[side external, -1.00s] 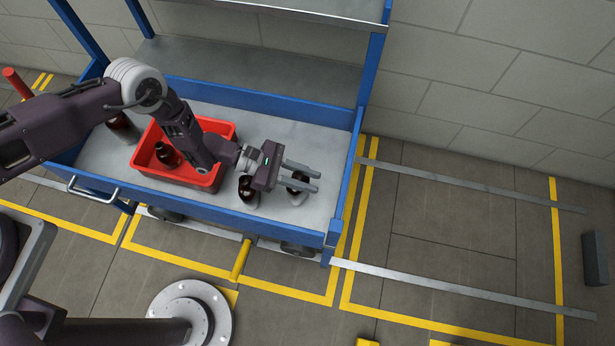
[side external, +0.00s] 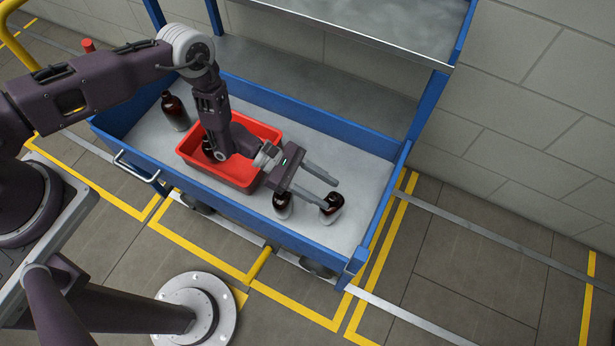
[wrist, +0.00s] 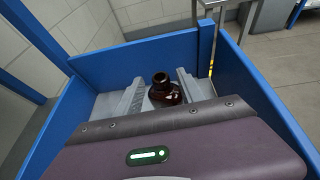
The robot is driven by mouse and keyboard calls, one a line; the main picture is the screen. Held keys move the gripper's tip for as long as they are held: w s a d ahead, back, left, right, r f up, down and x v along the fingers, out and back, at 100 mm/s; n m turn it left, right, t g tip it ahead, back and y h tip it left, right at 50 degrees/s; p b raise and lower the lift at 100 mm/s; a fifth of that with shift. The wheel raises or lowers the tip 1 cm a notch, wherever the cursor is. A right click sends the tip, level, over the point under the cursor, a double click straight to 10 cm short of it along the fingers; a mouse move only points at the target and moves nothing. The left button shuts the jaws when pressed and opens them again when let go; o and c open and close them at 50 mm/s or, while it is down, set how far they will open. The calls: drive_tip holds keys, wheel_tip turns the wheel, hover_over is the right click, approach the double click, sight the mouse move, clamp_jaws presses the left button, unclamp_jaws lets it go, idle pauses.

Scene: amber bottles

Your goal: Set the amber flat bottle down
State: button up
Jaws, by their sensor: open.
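A dark amber bottle (side external: 331,207) stands upright on the cart's grey deck, near its right end. In the wrist view this bottle (wrist: 165,95) shows between the two fingers, its neck up and its base hidden by my gripper's body. My gripper (side external: 336,196) is open, with its fingertips above and beside the bottle in the side view; I see no grip on it. A second amber bottle (side external: 282,204) stands just left of it, below my gripper's body. I cannot tell from shape which bottle is the flat one.
A red bin (side external: 236,178) on the deck holds a dark bottle (side external: 209,149), partly hidden by my arm. Another dark bottle (side external: 175,111) stands at the deck's left. The blue cart walls (side external: 300,237) enclose the deck, and a grey shelf (side external: 350,28) hangs above its back.

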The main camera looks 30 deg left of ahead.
drive_tip(key=v, duration=0.6)
drive_tip(key=w+r+m+g, duration=0.3)
drive_tip(key=r+m, duration=0.3)
drive_tip(key=r, duration=1.2)
drive_tip(key=s+a+r+m+g+y, duration=0.1)
drive_tip(key=s+r+m+y, duration=0.15)
drive_tip(key=r, duration=0.45)
drive_tip(key=s+a+r+m+y, duration=0.1)
drive_tip(key=s+r+m, duration=0.15)
drive_tip(key=r, duration=0.45)
drive_tip(key=s+a+r+m+t+y, duration=0.3)
drive_tip(key=s+a+r+t+y, duration=0.1)
drive_tip(key=s+a, duration=0.4)
drive_tip(key=s+a+r+m+t+y, duration=0.4)
drive_tip(key=s+a+r+y, duration=0.2)
drive_tip(key=a, duration=0.6)
drive_tip(key=s+r, duration=0.2)
drive_tip(key=s, duration=0.1)
drive_tip(key=shift+s+m+t, duration=0.3)
drive_tip(key=shift+s+t, duration=0.05)
drive_tip(key=shift+t, duration=0.05)
drive_tip(key=shift+r, duration=0.15)
